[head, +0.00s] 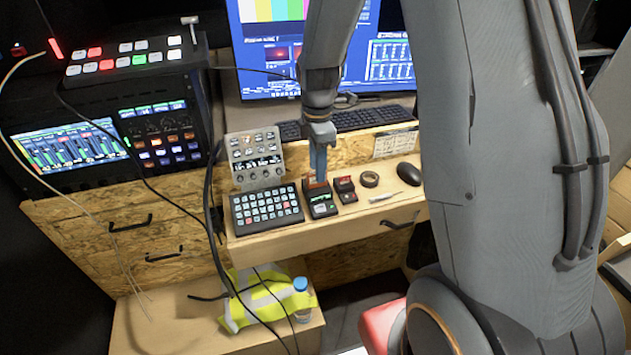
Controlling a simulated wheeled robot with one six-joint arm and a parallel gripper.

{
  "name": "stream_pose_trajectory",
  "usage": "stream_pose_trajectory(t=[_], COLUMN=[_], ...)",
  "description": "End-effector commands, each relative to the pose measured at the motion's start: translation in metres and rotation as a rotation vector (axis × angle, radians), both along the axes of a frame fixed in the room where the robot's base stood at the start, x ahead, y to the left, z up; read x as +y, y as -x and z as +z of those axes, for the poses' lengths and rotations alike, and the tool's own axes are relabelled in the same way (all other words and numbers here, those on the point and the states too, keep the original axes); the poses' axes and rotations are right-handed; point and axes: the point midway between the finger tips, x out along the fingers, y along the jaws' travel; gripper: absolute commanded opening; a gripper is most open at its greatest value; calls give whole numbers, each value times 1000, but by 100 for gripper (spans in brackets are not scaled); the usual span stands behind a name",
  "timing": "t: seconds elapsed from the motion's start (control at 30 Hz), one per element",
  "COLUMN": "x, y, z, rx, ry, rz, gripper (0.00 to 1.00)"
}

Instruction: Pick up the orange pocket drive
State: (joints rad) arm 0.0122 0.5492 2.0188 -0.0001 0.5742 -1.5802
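A small orange-red piece (316,184), which looks like the orange pocket drive, shows at the back of a small dark device with a green-lit screen (322,205) on the wooden desk. My gripper (318,180) points straight down with its fingertips right at this piece. The fingers look close together, and they hide part of it. I cannot tell whether they are closed on it or only above or around it.
A small dark block with a red top (345,187) stands just right of the device. A button keypad (267,208) is close on the left. A tape roll (369,179) and a black mouse (409,173) lie to the right. A monitor (300,50) and keyboard (355,120) stand behind.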

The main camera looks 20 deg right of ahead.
Motion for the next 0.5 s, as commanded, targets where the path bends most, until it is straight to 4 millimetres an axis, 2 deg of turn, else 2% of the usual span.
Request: stream_pose_trajectory(t=[0.2, 0.5], x=[1, 2], y=[0, 0], z=[-21, -24], rx=[1, -1], ry=[0, 0], rz=[2, 3], gripper=[34, 34])
